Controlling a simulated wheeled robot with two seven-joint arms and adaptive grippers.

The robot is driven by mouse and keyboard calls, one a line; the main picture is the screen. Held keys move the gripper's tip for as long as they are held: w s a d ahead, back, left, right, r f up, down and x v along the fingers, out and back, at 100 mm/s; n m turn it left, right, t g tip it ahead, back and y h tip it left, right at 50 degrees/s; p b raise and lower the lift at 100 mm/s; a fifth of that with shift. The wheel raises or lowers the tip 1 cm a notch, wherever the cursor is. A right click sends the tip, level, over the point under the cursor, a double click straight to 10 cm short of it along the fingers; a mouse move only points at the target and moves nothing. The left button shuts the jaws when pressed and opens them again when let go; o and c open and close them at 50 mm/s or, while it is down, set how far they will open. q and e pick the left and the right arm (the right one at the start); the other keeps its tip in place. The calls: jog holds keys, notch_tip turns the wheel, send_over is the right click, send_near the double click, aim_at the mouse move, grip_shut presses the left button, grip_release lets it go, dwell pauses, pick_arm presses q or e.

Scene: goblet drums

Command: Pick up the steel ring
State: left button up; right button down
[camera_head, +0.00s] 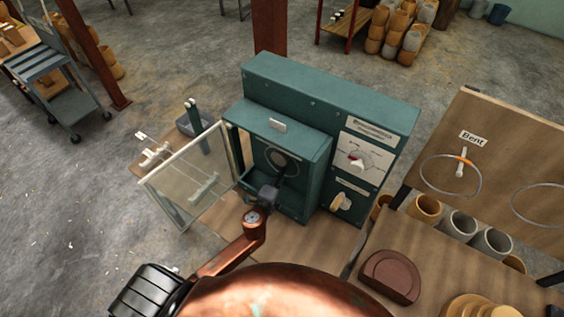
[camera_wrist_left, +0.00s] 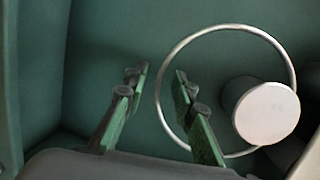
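The steel ring (camera_wrist_left: 228,26) is a thin, pale metal hoop in the left wrist view, in front of the machine's dark green inner wall. A round peg with a pale flat end (camera_wrist_left: 267,114) stands inside its right part. My left gripper (camera_wrist_left: 159,74) is open and empty, with green-padded fingers. In the picture the ring's left rim passes between the fingertips; the lower rim goes behind the right finger. I cannot tell the depth between them. In the head view my left gripper (camera_head: 278,180) reaches into the open front of the green machine (camera_head: 330,95). My right gripper is not in view.
The machine's clear door (camera_head: 190,175) stands open left of my arm. A knob panel (camera_head: 360,160) is right of the opening. A board marked "Bent" (camera_head: 500,150) carries two more hoops. Clay pots (camera_head: 458,224) and a brown block (camera_head: 390,276) stand at right.

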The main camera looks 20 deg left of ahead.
pick_arm(q)
jog(key=shift+w, duration=0.2)
jog(key=shift+c, duration=0.6)
grip_shut()
